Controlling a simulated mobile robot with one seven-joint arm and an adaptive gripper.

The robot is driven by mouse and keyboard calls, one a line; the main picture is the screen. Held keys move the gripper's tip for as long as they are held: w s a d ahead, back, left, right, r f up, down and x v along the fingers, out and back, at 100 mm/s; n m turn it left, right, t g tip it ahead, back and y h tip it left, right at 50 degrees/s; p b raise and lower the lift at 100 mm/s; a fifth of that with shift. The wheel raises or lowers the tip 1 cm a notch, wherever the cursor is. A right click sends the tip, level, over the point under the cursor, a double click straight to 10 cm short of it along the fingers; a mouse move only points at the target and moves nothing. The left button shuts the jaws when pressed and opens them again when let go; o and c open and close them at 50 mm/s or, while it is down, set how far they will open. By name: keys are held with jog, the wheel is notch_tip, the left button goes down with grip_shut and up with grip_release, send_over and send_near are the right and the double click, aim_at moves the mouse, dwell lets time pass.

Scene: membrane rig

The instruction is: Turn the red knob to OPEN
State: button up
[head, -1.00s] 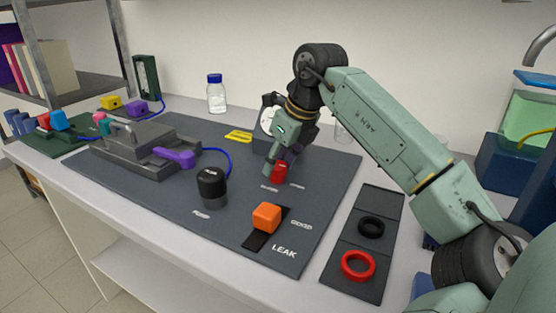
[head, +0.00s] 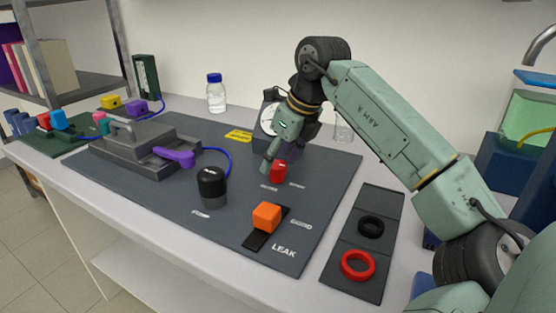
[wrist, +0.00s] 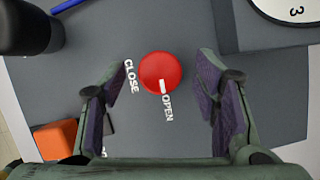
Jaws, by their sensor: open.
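The red knob (head: 278,172) stands on the dark rig mat, right of its middle. In the wrist view the red knob (wrist: 160,72) shows from above, with a white pointer line on its top directed at the word OPEN (wrist: 168,107). The word CLOSE (wrist: 131,76) is printed to its left. My gripper (head: 273,165) is above and around the knob area. In the wrist view my gripper (wrist: 158,95) is open, its fingers on either side of the knob with clear gaps. It is not touching the knob there.
An orange block (head: 266,217) sits on a black slot by the word LEAK. A black-capped cylinder (head: 212,187) stands to the left. A dial gauge (head: 267,120) is behind my gripper. A tray (head: 340,240) with a black and a red ring lies to the right.

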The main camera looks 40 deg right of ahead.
jog(key=v, duration=1.1)
